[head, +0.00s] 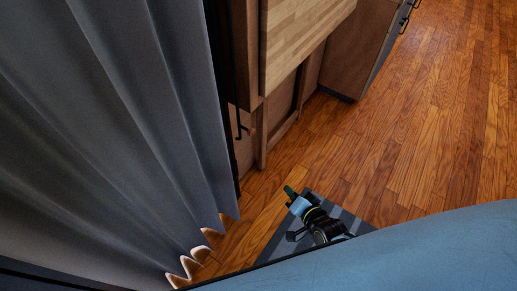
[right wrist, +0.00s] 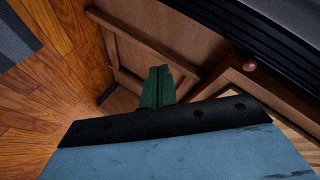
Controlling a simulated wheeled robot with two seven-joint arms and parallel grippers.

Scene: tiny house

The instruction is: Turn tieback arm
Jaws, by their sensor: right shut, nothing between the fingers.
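A grey pleated curtain (head: 110,130) fills the left of the head view. A thin black hooked piece (head: 239,124) stands by a brown wooden panel just right of the curtain; it may be the tieback arm, but I cannot tell for sure. My right gripper (head: 289,191) is low in the head view, right of the curtain's hem and apart from it. Its green fingers (right wrist: 157,86) are together and empty in the right wrist view, in front of a wooden cabinet panel. My left gripper is not in view.
A wooden cabinet with a light butcher-block top (head: 300,35) stands beyond the curtain. A large blue surface (head: 430,255) fills the lower right and hides part of my right arm. The wood floor (head: 430,130) is clear. A round brown knob (right wrist: 249,65) shows in the wrist view.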

